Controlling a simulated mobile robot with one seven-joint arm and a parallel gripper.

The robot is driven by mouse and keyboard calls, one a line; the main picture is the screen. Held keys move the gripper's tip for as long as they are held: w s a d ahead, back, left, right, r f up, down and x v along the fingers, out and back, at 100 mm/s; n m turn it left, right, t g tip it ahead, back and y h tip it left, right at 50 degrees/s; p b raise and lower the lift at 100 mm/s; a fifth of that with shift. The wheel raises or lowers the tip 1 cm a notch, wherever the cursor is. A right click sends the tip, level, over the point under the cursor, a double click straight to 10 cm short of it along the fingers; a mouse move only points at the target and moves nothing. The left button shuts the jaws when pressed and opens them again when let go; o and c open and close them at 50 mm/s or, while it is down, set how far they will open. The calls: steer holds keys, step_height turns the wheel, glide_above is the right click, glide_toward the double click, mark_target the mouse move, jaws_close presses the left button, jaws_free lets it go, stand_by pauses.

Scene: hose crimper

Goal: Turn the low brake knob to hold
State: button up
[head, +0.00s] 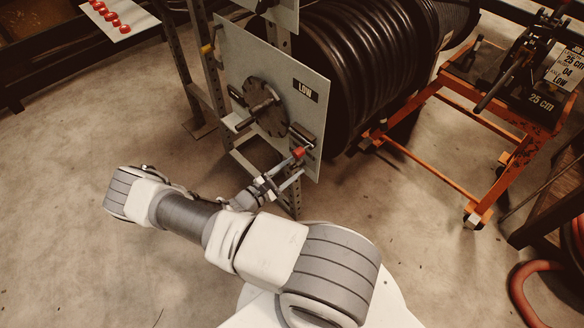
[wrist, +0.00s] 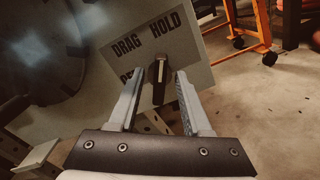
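The low brake knob (wrist: 158,78) is a black bar-shaped knob with a white mark, on a grey panel under printed words DRAG (wrist: 128,43) and HOLD (wrist: 167,25). In the wrist view its mark points up the picture, between the two words and nearer HOLD. A third label at lower left is partly hidden by a finger. My gripper (wrist: 160,75) is open, one finger on each side of the knob; contact cannot be told. In the head view my gripper (head: 298,163) is at the lower right of the panel (head: 235,60) marked LOW.
A round dark plate with a handle (head: 262,104) is on the panel, left of my gripper. A large black hose reel (head: 350,70) stands behind. An orange stand (head: 450,110) is to the right, a red hose (head: 530,285) at lower right. The floor at left is clear.

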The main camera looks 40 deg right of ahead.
steer(key=s+a+p, duration=0.1)
steer(key=a+p, duration=0.1)
steer(key=a, duration=1.5)
steer(key=shift+s+a, duration=0.2)
steer(key=a+r+m+g+y, duration=0.2)
steer(key=r+m+y, duration=0.35)
steer(key=r, duration=0.75)
steer(key=a+r+m+g+y, duration=0.35)
steer(key=r+y, duration=0.25)
steer(key=r, duration=0.6)
steer(key=s+r+m+t+y, duration=0.25)
steer(key=s+r+t, duration=0.3)
steer(key=r, duration=0.45)
steer(key=s+r+m+t+y, duration=0.1)
steer(key=s+r+t+y, duration=0.4)
steer(key=r, duration=0.6)
step_height(320, 180, up, 19)
steer(key=s+g+h+p, duration=0.1)
steer(key=p, duration=1.9)
steer(key=shift+s+r, duration=0.2)
steer(key=shift+s, duration=0.05)
